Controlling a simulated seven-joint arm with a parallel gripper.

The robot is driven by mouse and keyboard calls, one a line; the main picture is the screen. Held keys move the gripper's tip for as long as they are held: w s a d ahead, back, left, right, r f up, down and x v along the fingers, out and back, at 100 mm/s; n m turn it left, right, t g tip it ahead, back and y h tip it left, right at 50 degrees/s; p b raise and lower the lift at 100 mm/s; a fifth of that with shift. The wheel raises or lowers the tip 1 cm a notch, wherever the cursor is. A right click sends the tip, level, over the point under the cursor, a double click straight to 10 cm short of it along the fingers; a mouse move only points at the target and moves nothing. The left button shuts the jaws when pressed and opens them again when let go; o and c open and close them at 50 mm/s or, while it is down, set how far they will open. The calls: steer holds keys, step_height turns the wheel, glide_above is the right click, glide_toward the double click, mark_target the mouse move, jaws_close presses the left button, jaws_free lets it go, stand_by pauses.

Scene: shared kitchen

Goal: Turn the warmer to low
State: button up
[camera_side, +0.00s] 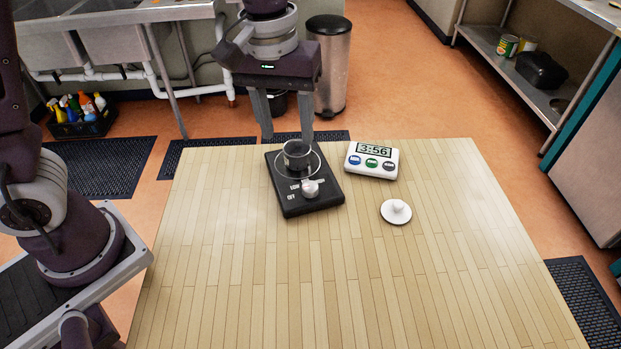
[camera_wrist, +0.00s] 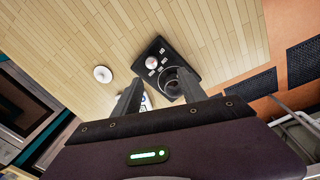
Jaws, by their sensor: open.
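The warmer (camera_side: 292,207) is a black slab on the wooden table, with a light knob (camera_side: 310,188) at its near end and labels beside it; OFF is readable. A small dark metal pot (camera_side: 297,155) stands on its ring at the far end. In the wrist view the warmer (camera_wrist: 153,49) shows with its round knob (camera_wrist: 152,62), and the pot (camera_wrist: 172,84) is partly hidden by a finger. The knob's exact setting is too small to tell. My gripper (camera_side: 287,137) is open and empty, fingers down, above the pot end of the warmer, away from the knob.
A white timer (camera_side: 372,172) reading 3:56 with several buttons stands right of the warmer. A white round lid (camera_side: 396,211) with a knob lies nearer and to the right. The front of the table (camera_side: 330,290) is clear. A trash bin (camera_side: 329,70) stands on the floor behind.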

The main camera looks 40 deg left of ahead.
steer(key=n+g, duration=0.1)
glide_above(310, 186)
steer(key=shift+y, duration=0.4)
step_height(310, 186, down, 6)
steer(key=shift+w+d+f, duration=0.15)
steer(key=shift+f, duration=0.05)
step_height(310, 186, down, 7)
steer(key=shift+r, duration=0.15)
jaws_close()
